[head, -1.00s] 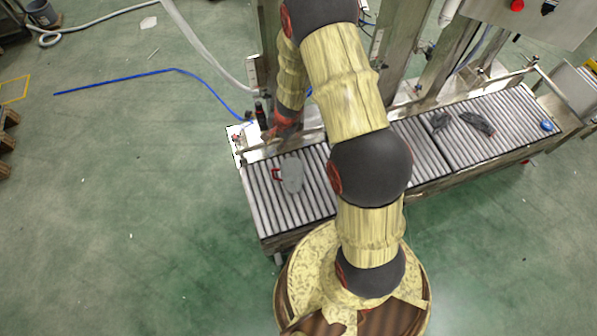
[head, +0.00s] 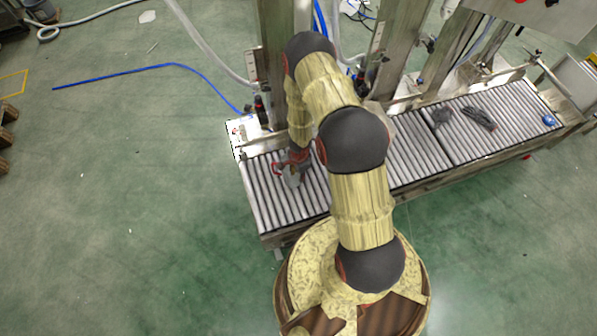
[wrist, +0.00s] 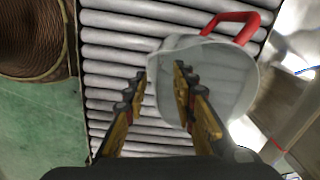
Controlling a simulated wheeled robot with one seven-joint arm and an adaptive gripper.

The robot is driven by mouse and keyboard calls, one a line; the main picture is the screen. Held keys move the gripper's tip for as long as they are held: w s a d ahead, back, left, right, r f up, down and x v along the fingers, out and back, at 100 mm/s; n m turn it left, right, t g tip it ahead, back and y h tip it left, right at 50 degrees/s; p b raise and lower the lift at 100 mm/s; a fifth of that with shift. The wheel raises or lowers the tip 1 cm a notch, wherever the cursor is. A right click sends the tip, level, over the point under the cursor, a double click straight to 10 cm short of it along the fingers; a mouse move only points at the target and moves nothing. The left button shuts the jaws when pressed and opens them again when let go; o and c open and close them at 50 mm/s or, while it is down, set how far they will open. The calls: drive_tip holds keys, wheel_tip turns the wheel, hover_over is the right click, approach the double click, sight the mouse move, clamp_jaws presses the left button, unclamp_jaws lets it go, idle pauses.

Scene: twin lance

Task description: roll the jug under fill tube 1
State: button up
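The jug, pale and translucent with a red handle, is on the roller conveyor in the wrist view (wrist: 230,78). In the head view the jug (head: 291,181) shows only in part below my gripper (head: 293,164). In the wrist view my gripper (wrist: 160,73) is open, with two separated fingers. The right finger overlaps the jug's picture and the left finger is just left of it; I cannot tell whether either touches. A hose with a dark fitting (head: 262,107) stands behind the conveyor's left end, and another dark fitting (head: 361,76) is farther right. No tube number is readable.
The roller conveyor (head: 265,199) runs from lower left to upper right, with a metal rail along its back. Dark objects (head: 478,117) and a blue item (head: 549,120) lie toward its right end. Steel posts (head: 398,45) rise behind. Rollers right of my arm are mostly clear.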

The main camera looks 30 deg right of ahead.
drive_tip(key=shift+f, duration=0.9)
drive_tip(key=shift+c, duration=1.2)
drive_tip(key=c, duration=0.4)
clamp_jaws()
drive_tip(key=o, duration=0.6)
unclamp_jaws()
drive_tip(key=shift+c, duration=0.2)
